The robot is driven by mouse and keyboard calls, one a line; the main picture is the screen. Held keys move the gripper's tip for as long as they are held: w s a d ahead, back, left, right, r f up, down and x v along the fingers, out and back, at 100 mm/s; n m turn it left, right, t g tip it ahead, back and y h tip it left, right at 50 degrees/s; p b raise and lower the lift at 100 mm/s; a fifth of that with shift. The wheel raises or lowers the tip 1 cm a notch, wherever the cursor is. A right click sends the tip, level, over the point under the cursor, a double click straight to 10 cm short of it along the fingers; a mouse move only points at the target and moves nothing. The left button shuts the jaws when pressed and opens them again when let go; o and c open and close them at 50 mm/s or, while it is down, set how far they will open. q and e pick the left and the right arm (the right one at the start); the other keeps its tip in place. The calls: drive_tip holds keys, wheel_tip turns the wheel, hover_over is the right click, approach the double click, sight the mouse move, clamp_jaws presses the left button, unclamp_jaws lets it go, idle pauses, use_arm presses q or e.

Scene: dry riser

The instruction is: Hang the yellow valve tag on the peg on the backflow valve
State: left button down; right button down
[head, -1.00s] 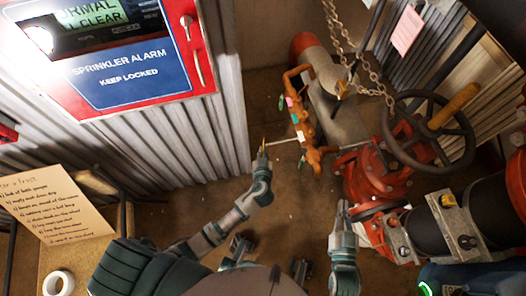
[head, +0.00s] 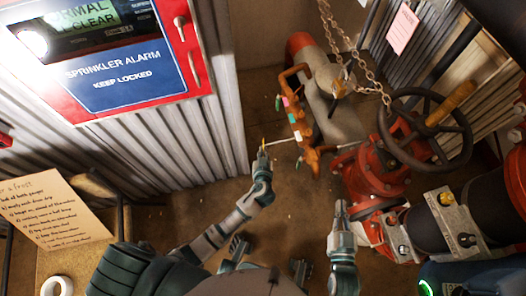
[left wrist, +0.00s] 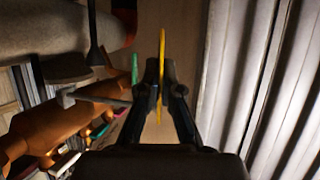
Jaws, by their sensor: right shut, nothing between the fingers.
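The yellow valve tag (left wrist: 161,70) is seen edge-on between the fingers of my left gripper (left wrist: 160,88) in the left wrist view. In the head view my left gripper (head: 262,152) is shut on it, left of the orange backflow valve (head: 296,108). A thin pale peg (head: 284,141) sticks out from the valve toward this gripper. The peg (left wrist: 100,99) also shows in the left wrist view, left of the fingers; whether it meets the tag's hole cannot be told. My right gripper (head: 341,206) is shut and empty, below the red valve.
Pink and green tags (head: 293,117) are on the backflow valve. A red valve with a handwheel (head: 425,128) and a chain (head: 338,50) stand to the right. The corrugated wall and alarm panel (head: 125,85) are at left. A note (head: 52,208) and tape roll (head: 57,286) lie at lower left.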

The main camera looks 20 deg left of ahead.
use_arm(q)
drive_tip(key=shift+w+d, duration=0.15)
drive_tip(key=shift+d, duration=0.05)
drive_tip(key=shift+w+d, duration=0.15)
drive_tip(key=shift+d, duration=0.05)
drive_tip(key=shift+w+d, duration=0.1)
drive_tip(key=shift+d, duration=0.05)
idle(0.6)
drive_tip(key=shift+w+d+b, duration=0.25)
drive_tip(key=shift+d+b, duration=0.15)
drive_tip(key=shift+w+d+f, duration=0.1)
drive_tip(key=shift+d+f, duration=0.05)
drive_tip(key=shift+d, duration=0.05)
idle(0.4)
drive_tip(key=shift+w+d, duration=0.15)
